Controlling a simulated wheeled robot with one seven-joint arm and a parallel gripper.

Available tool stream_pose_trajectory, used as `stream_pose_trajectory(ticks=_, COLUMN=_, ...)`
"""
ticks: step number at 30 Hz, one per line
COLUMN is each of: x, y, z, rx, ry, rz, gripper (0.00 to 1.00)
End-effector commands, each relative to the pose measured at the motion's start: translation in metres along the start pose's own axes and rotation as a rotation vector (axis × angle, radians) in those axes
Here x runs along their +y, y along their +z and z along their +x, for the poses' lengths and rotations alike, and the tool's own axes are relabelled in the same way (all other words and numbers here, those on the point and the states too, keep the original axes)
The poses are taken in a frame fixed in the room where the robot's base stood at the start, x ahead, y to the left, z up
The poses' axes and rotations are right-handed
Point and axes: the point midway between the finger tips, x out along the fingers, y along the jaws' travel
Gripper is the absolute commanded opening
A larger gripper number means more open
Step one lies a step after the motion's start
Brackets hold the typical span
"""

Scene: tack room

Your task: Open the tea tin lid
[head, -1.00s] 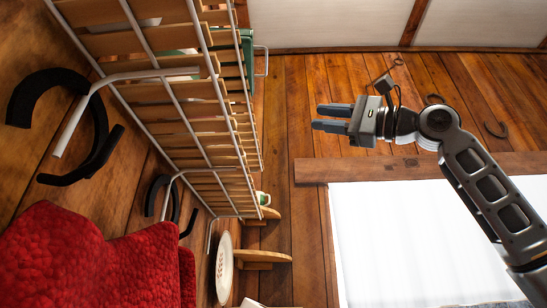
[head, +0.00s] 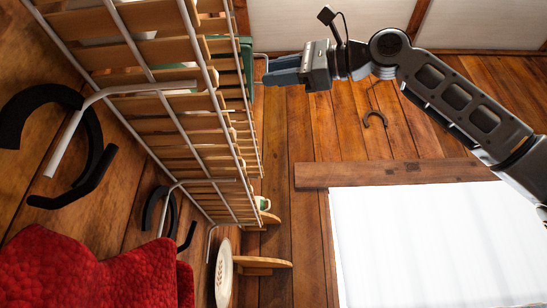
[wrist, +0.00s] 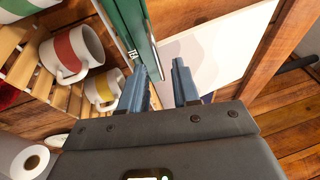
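The green tea tin shows as a narrow green strip (head: 246,62) behind the wire shelf in the head view, with a thin pale loop beside it. In the wrist view the green tin (wrist: 130,28) has pale lettering and a thin metal edge pointing toward my fingers. My gripper (head: 270,70) reaches the right side of the shelf at the tin. In the wrist view my gripper (wrist: 162,85) is open, with a gap between its fingers. The tin's lower edge ends near the left finger; I cannot tell whether they touch. Most of the tin is hidden in the head view.
The slatted wire shelf (head: 180,105) is close to my fingers. Mugs with a red band (wrist: 77,52) and a yellow band (wrist: 103,88) stand beside the tin. A white roll (wrist: 30,162) is at lower left. Open room lies right of the shelf.

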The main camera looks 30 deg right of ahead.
Motion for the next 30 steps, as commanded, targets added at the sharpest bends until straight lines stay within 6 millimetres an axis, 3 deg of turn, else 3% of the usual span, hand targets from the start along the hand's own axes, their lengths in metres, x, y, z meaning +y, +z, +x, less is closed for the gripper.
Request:
stream_pose_trajectory(ticks=4, x=-0.0002, y=-0.0001, z=0.0097, rx=0.0, ry=0.0, rz=-0.001, gripper=0.31)
stream_pose_trajectory(ticks=12, x=0.0002, y=-0.0001, z=0.0111, rx=0.0, ry=-0.001, rz=-0.001, gripper=0.31)
stream_pose_trajectory(ticks=22, x=0.0002, y=-0.0002, z=0.0108, rx=0.0, ry=-0.001, rz=-0.001, gripper=0.0)
stream_pose_trajectory(ticks=30, x=0.0004, y=-0.0002, z=0.0108, rx=0.0, ry=-0.001, rz=-0.001, gripper=0.0)
